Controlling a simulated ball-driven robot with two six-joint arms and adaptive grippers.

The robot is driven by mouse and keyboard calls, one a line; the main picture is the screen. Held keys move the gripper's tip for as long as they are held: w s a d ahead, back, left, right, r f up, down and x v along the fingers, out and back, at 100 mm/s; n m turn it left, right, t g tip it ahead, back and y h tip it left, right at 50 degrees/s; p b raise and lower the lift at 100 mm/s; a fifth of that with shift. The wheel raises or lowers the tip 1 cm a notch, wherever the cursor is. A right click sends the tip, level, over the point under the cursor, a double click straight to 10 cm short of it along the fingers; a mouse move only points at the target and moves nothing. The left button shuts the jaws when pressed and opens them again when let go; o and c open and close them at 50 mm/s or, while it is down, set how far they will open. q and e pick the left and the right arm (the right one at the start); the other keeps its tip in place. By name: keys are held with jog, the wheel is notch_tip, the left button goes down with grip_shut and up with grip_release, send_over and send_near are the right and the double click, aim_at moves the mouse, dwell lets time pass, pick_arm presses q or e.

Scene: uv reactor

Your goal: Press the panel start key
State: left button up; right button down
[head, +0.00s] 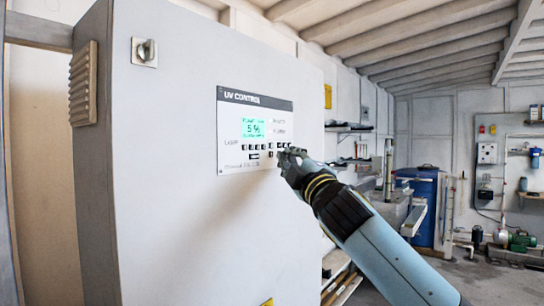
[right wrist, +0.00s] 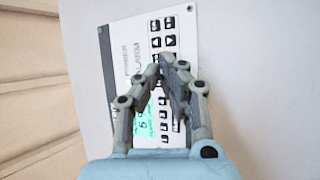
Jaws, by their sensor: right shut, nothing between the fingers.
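The UV control panel (head: 232,160) is a white plate with a dark title strip on the face of a tall grey cabinet. It has a lit green display (head: 254,129) and rows of small black keys (head: 255,148). My right gripper (head: 292,153) is shut and empty at the panel's lower right edge. It hides part of the keys there, and I cannot tell whether it touches. In the right wrist view, the panel (right wrist: 118,40) is turned sideways and the gripper (right wrist: 170,62) points at it, with black keys (right wrist: 162,41) beyond the tips. My left gripper is not in view.
The grey cabinet (head: 215,240) fills the left, with a rotary switch (head: 145,50) and a vent (head: 83,83). Behind my right arm are shelves, a blue tank (head: 425,205) and a green pump (head: 522,240). The space before the cabinet's lower face looks clear.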

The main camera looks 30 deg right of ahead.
jog(key=shift+s, duration=0.1)
jog(key=s, duration=0.1)
jog(key=s+d+b, duration=0.1)
jog(key=s, duration=0.1)
jog(key=s+d+b, duration=0.1)
jog(key=shift+s, duration=0.25)
dwell(0.3)
dwell(0.6)
